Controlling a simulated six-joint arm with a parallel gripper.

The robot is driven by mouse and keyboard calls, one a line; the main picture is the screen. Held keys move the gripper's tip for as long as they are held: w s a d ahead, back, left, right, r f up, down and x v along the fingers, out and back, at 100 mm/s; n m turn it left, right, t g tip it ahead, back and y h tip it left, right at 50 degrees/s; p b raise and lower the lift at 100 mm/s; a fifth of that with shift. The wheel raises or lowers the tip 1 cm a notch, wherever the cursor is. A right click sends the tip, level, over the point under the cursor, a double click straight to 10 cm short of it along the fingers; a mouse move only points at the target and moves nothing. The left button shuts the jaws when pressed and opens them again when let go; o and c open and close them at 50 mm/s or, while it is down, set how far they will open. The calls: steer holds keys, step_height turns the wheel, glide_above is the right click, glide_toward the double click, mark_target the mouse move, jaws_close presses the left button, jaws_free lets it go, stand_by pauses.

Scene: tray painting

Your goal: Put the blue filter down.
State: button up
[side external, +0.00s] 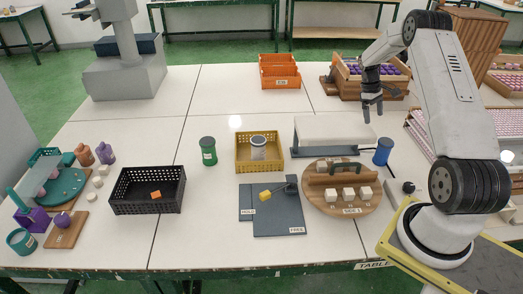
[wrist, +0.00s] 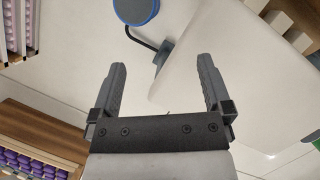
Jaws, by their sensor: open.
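The blue filter (side external: 383,151) is a short blue cylinder standing upright on the white table, right of the round wooden board. A round blue top, which looks like the same filter (wrist: 136,10), shows at the upper edge of the wrist view, beyond my fingertips. My gripper (side external: 373,113) is raised above the table, behind the blue filter and near the right end of a white-topped stand (side external: 333,129). In the wrist view its two fingers (wrist: 161,72) are spread apart with nothing between them. The filter is clear of the fingers.
A green cylinder (side external: 208,150) stands left of a yellow crate (side external: 243,165) holding a grey-white cylinder (side external: 258,147). The round wooden board (side external: 342,207) carries pale cubes. A dark pad (side external: 280,222) and black crate (side external: 147,206) lie further left. A wooden crate (side external: 345,88) stands behind my gripper.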

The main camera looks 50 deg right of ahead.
steer(key=shift+n+t+h, duration=0.4)
steer(key=shift+t+h, duration=0.1)
steer(key=shift+t, duration=0.3)
steer(key=w+a+r, duration=0.1)
steer(key=w+a, duration=0.1)
steer(key=a, duration=0.1)
steer(key=w+a+r, duration=0.1)
steer(key=w+a, duration=0.1)
steer(key=a, duration=0.2)
steer(key=w+a+r, duration=0.1)
steer(key=w+a, duration=0.1)
steer(key=a, duration=0.2)
steer(key=shift+w+a+r, duration=0.2)
steer(key=shift+a+r, duration=0.05)
steer(key=s+a+r+n+t, duration=0.1)
steer(key=a+r+t, duration=0.1)
steer(key=a, duration=0.9)
steer(key=a+r+t, duration=0.1)
steer(key=a+r, duration=0.1)
steer(key=a, duration=0.9)
steer(key=s+a+t, duration=0.2)
steer(key=s+a, duration=0.5)
steer(key=a, duration=0.2)
steer(key=shift+s+a+y, duration=0.2)
steer(key=shift+a+y, duration=0.1)
steer(key=shift+a, duration=0.1)
